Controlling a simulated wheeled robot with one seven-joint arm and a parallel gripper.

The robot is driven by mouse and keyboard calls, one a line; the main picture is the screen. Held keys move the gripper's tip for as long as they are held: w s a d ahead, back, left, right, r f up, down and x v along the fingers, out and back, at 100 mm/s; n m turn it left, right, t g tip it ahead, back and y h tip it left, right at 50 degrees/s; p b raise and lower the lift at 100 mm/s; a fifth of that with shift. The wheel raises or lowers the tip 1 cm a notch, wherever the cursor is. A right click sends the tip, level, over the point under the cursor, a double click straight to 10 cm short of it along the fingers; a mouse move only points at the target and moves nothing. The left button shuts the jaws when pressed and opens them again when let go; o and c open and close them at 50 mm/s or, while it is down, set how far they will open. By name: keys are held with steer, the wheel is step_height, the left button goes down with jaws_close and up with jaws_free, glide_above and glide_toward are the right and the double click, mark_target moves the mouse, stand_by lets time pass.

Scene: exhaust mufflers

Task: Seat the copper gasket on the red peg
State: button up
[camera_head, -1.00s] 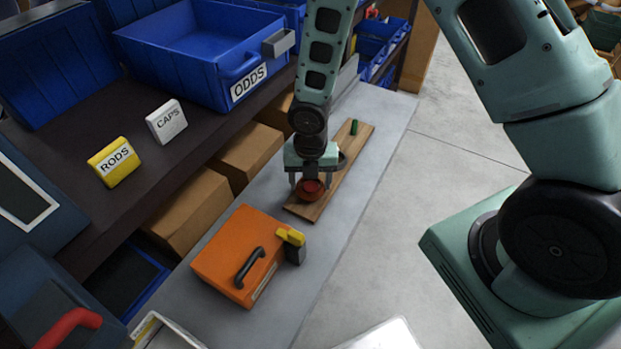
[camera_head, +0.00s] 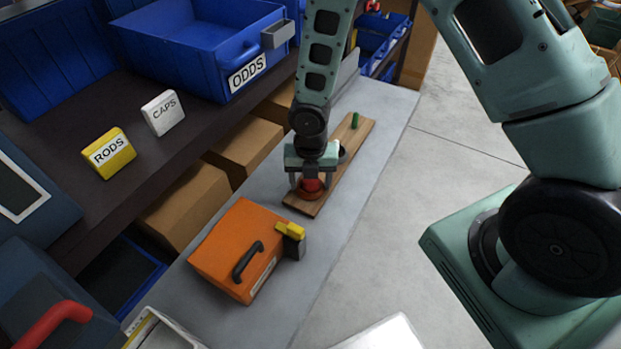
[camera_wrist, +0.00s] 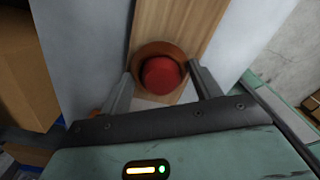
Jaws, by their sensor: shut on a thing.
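The copper gasket (camera_head: 313,193) is a brownish-orange ring at the near end of a wooden board (camera_head: 329,185). It is around the red peg (camera_head: 312,184), low down, with red showing above it. In the wrist view the gasket (camera_wrist: 150,49) circles the round red peg top (camera_wrist: 161,76). My gripper (camera_head: 311,188) points down over the peg. Its fingers (camera_wrist: 160,73) stand on either side of the ring and are shut on it. Whether the gasket touches the board all round is hidden.
A green peg (camera_head: 355,120) stands at the board's far end. A dark round part (camera_head: 342,153) is half hidden behind my gripper. An orange case (camera_head: 228,245) with a black handle lies nearer on the grey bench. A shelf with blue bins (camera_head: 190,50) runs along the left.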

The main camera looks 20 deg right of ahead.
steer(key=o, duration=1)
steer(key=shift+f, duration=0.1)
steer(key=shift+o, duration=0.2)
step_height(320, 180, up, 17)
steer(key=p, duration=0.2)
steer(key=shift+r, duration=0.2)
steer(key=s+a+r+m, duration=0.3)
steer(key=s+r+m, duration=0.2)
steer(key=s+m, duration=0.5)
steer(key=s+a+r+m, duration=0.3)
steer(key=s+r+m, duration=0.1)
steer(key=s+m, duration=0.6)
steer(key=m, duration=0.3)
steer(key=shift+r+m+y, duration=0.3)
steer(key=shift+r, duration=0.1)
